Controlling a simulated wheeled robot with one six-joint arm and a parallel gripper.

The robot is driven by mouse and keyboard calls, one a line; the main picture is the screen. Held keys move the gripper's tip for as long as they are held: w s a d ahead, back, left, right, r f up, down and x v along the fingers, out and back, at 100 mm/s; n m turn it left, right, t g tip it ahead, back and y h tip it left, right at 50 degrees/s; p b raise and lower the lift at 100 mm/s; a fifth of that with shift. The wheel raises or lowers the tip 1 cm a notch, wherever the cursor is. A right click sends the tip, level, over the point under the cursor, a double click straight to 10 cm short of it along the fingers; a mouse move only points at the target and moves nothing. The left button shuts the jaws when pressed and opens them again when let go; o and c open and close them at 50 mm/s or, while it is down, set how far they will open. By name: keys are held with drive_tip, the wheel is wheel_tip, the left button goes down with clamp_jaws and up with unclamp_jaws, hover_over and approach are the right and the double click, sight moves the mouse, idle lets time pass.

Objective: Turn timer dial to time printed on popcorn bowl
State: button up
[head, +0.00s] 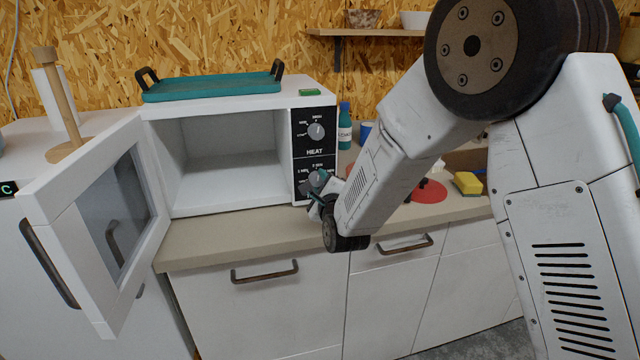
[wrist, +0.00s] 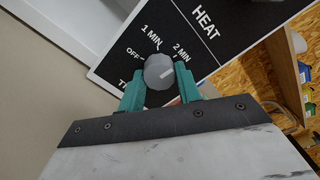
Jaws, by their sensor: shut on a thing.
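The timer dial (wrist: 158,72) is a grey round knob on the black control panel (head: 300,150) of a white microwave (head: 239,104). In the wrist view, OFF, 1 MIN and 2 MIN are printed around it. A pale mark shows on the knob, but I cannot tell its exact setting. My gripper (wrist: 161,76) is shut on this dial, with one teal finger on each side. In the head view my gripper (head: 317,192) reaches the panel's lower part and partly hides the dial. No bowl with a readable printed time is in view.
The microwave door (head: 90,220) hangs open to the left, and the cavity looks empty. The HEAT dial (head: 316,131) sits above the timer. A teal tray (head: 212,87) lies on top. A red disc (head: 428,190) and yellow sponge (head: 467,183) are on the counter; two bowls stand on the shelf (head: 372,32).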

drive_tip(key=shift+f+m, duration=0.1)
drive_tip(key=shift+m, duration=0.4)
drive_tip(key=o, duration=1)
drive_tip(key=shift+c, duration=0.2)
drive_tip(key=v, duration=0.7)
drive_tip(key=shift+s+d, duration=0.15)
drive_tip(key=shift+s, duration=0.25)
